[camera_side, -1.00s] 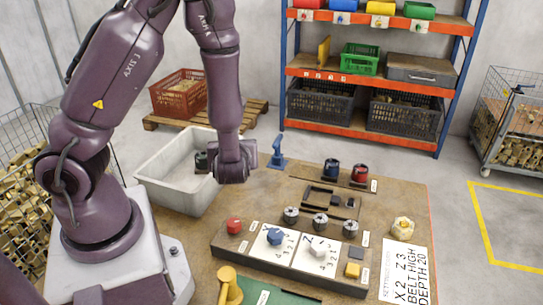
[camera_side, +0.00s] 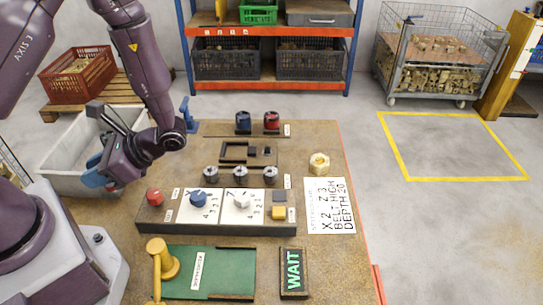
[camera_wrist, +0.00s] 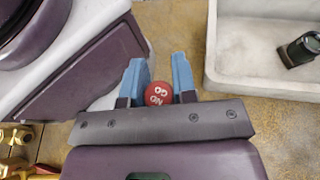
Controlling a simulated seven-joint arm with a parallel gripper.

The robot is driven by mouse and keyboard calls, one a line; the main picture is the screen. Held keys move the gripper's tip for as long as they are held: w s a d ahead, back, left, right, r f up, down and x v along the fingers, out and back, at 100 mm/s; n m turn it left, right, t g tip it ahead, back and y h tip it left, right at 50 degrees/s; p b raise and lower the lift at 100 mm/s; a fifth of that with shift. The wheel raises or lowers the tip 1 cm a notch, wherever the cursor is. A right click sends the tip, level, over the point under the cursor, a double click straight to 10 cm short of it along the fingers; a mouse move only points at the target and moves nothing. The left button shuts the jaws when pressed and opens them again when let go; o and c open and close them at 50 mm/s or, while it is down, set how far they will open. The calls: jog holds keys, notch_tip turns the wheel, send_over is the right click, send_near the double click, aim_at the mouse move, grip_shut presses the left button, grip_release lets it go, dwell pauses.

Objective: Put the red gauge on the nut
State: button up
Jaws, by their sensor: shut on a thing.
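My gripper (camera_wrist: 157,78) is shut on the red gauge (camera_wrist: 157,95), a round red piece marked NO GO between its blue fingers. In the side view my gripper (camera_side: 96,175) is tilted with its fingers toward the lower left, beside the grey tub; the gauge cannot be made out there. The brass nut (camera_side: 319,163) lies on the bench at the right, well apart from my gripper, above the printed settings sheet (camera_side: 329,205).
A blue-topped cup (camera_side: 243,122) and a red-topped cup (camera_side: 271,122) stand at the back. The control panel (camera_side: 220,229), with knobs and a red button (camera_side: 154,197), lies between my gripper and the nut.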

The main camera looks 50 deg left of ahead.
jog(key=w+d+n+t+h, duration=0.2)
jog(key=w+d+n+h, duration=0.2)
jog(key=d+n+h, duration=0.5)
jog(key=w+d+n+t+h, duration=0.2)
jog(key=w+d+n+h, duration=0.3)
jog(key=d+n+h, duration=0.45)
jog(key=w+r+n+t+y, duration=0.2)
jog(key=w+r+n+t, duration=0.2)
jog(key=w+n+t, duration=0.6)
jog(key=w+r+n+t+y, duration=0.1)
jog(key=w+r+n+t, duration=0.2)
jog(key=w+n+t, duration=0.7)
jog(key=m+g, duration=0.2)
jog(key=m, duration=0.1)
send_over(327, 159)
jog(key=shift+n, duration=0.25)
jog(key=f, duration=0.9)
jog(key=shift+s+f, duration=0.25)
jog(key=shift+w+f, duration=0.2)
jog(key=shift+f, duration=1.45)
